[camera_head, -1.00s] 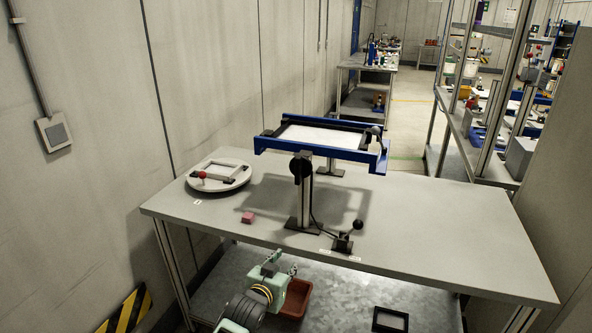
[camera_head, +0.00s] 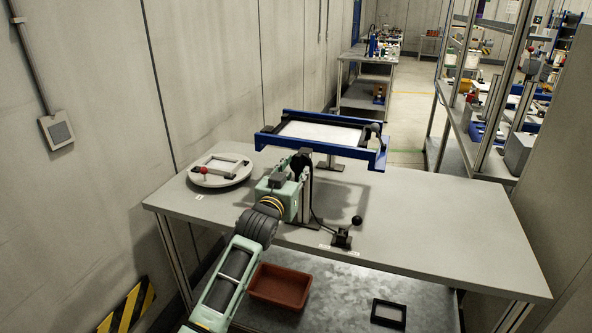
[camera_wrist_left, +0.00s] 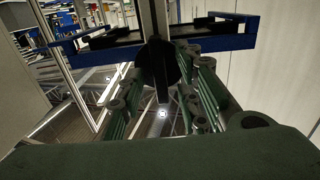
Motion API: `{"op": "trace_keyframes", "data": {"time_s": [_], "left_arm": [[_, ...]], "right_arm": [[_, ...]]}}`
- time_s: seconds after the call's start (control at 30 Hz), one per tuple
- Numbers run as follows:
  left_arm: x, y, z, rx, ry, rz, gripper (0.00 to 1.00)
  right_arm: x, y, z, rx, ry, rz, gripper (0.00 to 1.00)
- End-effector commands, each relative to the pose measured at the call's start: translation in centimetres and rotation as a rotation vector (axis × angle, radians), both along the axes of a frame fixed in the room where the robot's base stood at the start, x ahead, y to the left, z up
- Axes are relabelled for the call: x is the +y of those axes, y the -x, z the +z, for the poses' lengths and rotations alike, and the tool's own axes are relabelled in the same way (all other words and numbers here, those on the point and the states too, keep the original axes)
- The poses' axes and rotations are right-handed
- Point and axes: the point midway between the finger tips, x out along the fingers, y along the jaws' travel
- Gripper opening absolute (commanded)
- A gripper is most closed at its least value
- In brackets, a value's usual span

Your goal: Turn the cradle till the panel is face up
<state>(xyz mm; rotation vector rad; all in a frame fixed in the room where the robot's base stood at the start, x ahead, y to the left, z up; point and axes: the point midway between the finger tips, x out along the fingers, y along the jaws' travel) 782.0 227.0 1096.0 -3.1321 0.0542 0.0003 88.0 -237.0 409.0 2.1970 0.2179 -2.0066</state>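The blue cradle (camera_head: 262,141) is held on a post above the table, with a pale panel (camera_head: 322,132) lying roughly level inside its dark frame. A ball-ended handle (camera_head: 376,128) sits at the cradle's right end. My left gripper (camera_head: 299,168) is at the front of the post, just below the cradle, by the round black hub. In the left wrist view the green fingers (camera_wrist_left: 165,100) are spread apart, with the black hub (camera_wrist_left: 160,64) beyond and between them. I cannot tell whether they touch it. My right gripper is not in view.
A round white turntable with a frame (camera_head: 220,170) stands on the table's left. A black-knobbed lever (camera_head: 341,238) stands at the front edge. The table's right half (camera_head: 440,225) is clear. A red-brown bin (camera_head: 279,287) and black frame (camera_head: 389,314) lie on the lower shelf.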

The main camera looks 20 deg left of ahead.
Motion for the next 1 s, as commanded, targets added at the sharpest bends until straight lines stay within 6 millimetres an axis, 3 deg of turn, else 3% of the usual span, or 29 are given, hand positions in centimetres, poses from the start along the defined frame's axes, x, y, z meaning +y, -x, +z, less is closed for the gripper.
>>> {"op": "trace_keyframes", "data": {"time_s": [0.43,0.77,1.0], "left_arm": [[-0.09,-0.85,-0.04,0.000,0.000,-0.001,0.30],[-0.09,-0.84,-0.04,0.000,0.000,-0.001,0.01],[-0.09,-0.83,-0.05,0.000,0.000,-0.001,0.00]], "right_arm": [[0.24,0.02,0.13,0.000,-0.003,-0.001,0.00],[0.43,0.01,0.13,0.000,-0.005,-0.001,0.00],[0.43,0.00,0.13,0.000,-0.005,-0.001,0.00]]}}
